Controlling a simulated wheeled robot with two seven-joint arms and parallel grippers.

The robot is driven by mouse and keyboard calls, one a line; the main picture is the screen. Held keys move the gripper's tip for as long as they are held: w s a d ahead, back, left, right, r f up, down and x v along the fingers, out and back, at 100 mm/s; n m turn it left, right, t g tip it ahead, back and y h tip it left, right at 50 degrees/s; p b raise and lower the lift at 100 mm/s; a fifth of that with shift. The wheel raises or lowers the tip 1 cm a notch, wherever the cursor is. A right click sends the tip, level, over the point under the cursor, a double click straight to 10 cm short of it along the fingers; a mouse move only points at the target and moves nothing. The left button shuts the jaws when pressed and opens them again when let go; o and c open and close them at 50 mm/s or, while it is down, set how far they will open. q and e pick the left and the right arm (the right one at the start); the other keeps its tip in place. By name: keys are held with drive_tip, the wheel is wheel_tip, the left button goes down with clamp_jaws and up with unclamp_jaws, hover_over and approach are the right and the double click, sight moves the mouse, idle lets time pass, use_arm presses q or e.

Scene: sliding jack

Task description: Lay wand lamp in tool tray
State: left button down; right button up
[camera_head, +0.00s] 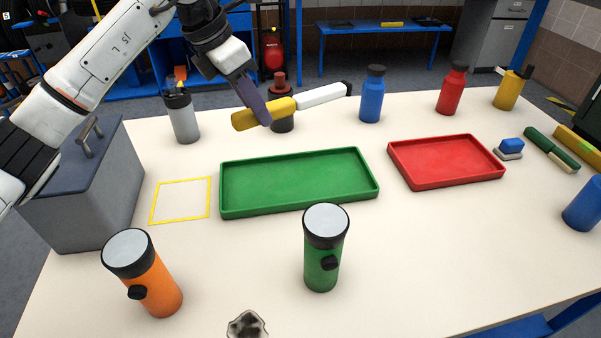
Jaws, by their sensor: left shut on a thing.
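My left gripper (258,103) is shut on the wand lamp (318,97), around its yellow handle. The lamp has a white tube and a black tip, points to the right, and is held above the back of the table. Two shallow trays lie on the table, both empty: a long green tray (232,210) in the middle and a smaller red tray (455,179) to its right. No label shows which one is the tool tray. The lamp is behind and above the green tray, apart from it. My right gripper is not in view.
An orange flashlight (160,288) and a green flashlight (321,272) stand in front. A grey toolbox (90,190) is at left. A red and black jack-like object (281,86) stands behind the lamp. Several bottles line the back, including a blue one (372,98). A yellow outlined square (181,200) is bare.

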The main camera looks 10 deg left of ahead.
use_arm(q)
drive_tip(key=shift+s+f+b, duration=0.4)
drive_tip(key=shift+f+b, duration=0.15)
drive_tip(key=shift+f, duration=0.05)
drive_tip(key=shift+s+f+b, duration=0.35)
drive_tip(key=shift+f+b, duration=0.15)
drive_tip(key=shift+f, duration=0.1)
wheel_tip(320, 180, down, 12)
drive_tip(key=b, duration=0.6)
drive_tip(key=shift+w+f+b, duration=0.1)
drive_tip(key=shift+f+b, duration=0.1)
drive_tip(key=shift+b, duration=0.1)
wheel_tip(320, 180, down, 4)
drive_tip(key=shift+r, duration=0.1)
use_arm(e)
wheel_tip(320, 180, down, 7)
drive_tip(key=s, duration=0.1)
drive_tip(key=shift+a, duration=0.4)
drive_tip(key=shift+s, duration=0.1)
use_arm(q)
drive_tip(key=c, duration=1.5)
unclamp_jaws()
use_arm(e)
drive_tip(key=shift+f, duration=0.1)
use_arm(q)
drive_tip(key=shift+o, duration=0.2)
